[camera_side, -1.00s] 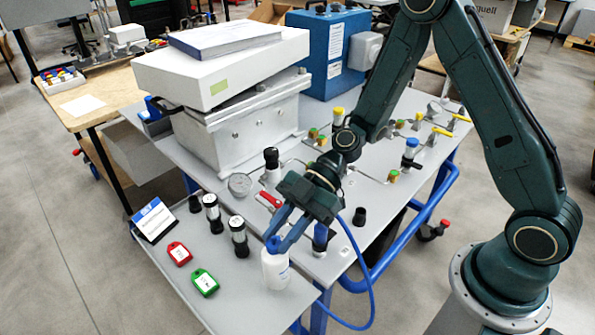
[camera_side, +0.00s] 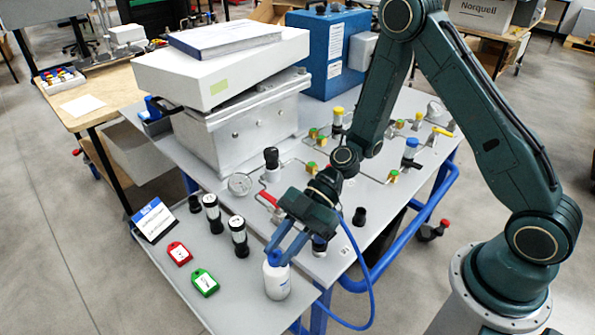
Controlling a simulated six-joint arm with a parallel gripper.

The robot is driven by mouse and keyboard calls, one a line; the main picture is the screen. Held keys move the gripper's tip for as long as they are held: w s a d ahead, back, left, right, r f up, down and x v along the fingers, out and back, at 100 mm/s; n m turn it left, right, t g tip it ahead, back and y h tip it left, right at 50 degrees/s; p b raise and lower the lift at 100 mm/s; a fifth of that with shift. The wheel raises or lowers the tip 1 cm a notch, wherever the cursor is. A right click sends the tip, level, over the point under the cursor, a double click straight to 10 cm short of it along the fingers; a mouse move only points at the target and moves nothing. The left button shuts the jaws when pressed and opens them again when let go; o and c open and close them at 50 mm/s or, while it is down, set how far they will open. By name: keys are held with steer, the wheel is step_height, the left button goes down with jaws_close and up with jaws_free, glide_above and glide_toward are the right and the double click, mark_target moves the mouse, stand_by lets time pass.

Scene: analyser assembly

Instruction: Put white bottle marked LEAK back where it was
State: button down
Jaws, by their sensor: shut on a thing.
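The white bottle (camera_side: 277,281) is at the right end of the low grey shelf at the front of the table. It looks upright; whether its base touches the shelf I cannot tell. My gripper (camera_side: 276,255) comes down from above with its blue fingers shut on the bottle's top. The fingers partly hide the blue cap. The word LEAK cannot be read from this view.
A green tag (camera_side: 205,283) and a red tag (camera_side: 179,254) lie on the shelf (camera_side: 215,315) left of the bottle. A blue-and-white card (camera_side: 153,220) stands at the left. A blue hose (camera_side: 371,290) hangs at the right.

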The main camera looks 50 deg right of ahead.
steer(key=c, duration=1.2)
jaws_free()
steer(key=shift+f, duration=0.1)
steer(key=shift+r, duration=0.25)
steer(key=v, duration=1.2)
